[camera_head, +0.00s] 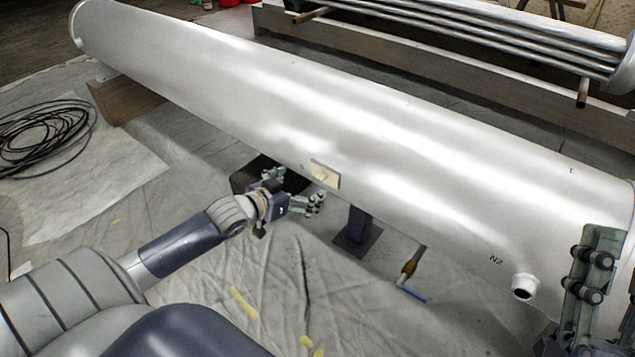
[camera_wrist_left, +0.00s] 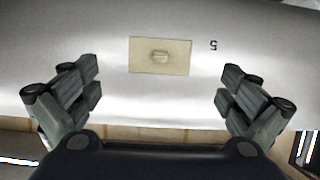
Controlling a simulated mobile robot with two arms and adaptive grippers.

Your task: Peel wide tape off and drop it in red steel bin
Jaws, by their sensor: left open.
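The wide tape (camera_head: 325,174) is a beige rectangular patch on the side of a long white cylinder (camera_head: 400,150). In the left wrist view the tape (camera_wrist_left: 140,56) lies flat on the white surface, with a small raised tab in its middle. My left gripper (camera_head: 297,188) is just left of the tape in the head view. In the left wrist view (camera_wrist_left: 159,85) its fingers are spread to both sides, empty, and apart from the tape. Part of my right gripper (camera_head: 592,285) shows at the right edge; its opening is unclear. Red objects (camera_head: 228,3) are cut off at the top; I cannot tell whether one is the bin.
A dark support stand (camera_head: 357,238) is under the cylinder, and a short white nozzle (camera_head: 524,286) sticks out near N2. A tool with a blue end (camera_head: 411,291) and yellow strips (camera_head: 244,303) lie on the sheeted floor. Coiled black cable (camera_head: 42,135) lies left.

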